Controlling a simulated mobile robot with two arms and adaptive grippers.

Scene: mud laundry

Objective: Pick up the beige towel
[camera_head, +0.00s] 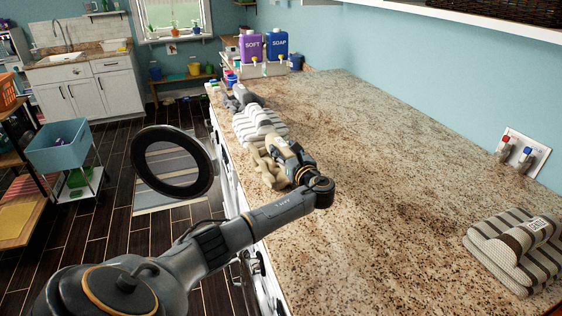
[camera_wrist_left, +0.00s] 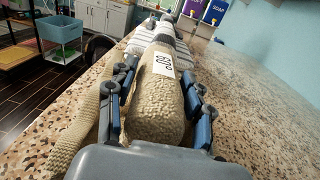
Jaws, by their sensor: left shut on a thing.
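The beige towel (camera_head: 267,168) lies on the granite counter near its left edge, largely hidden by my left gripper in the head view. In the left wrist view the beige towel (camera_wrist_left: 157,105) is a rolled, knitted bundle with a white label, and a looser fold of it lies to the left. My left gripper (camera_head: 283,157) is at the towel, with its fingers on both sides of the roll. In the wrist view the gripper (camera_wrist_left: 160,100) is shut on the roll. My right gripper is not in view.
A white-grey striped towel (camera_head: 259,124) lies just beyond the beige one, with a dark towel (camera_head: 243,96) behind it. Purple and blue bottles (camera_head: 277,45) stand at the far end. A striped folded towel (camera_head: 520,248) lies at the right. The middle of the counter (camera_head: 370,150) is clear.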

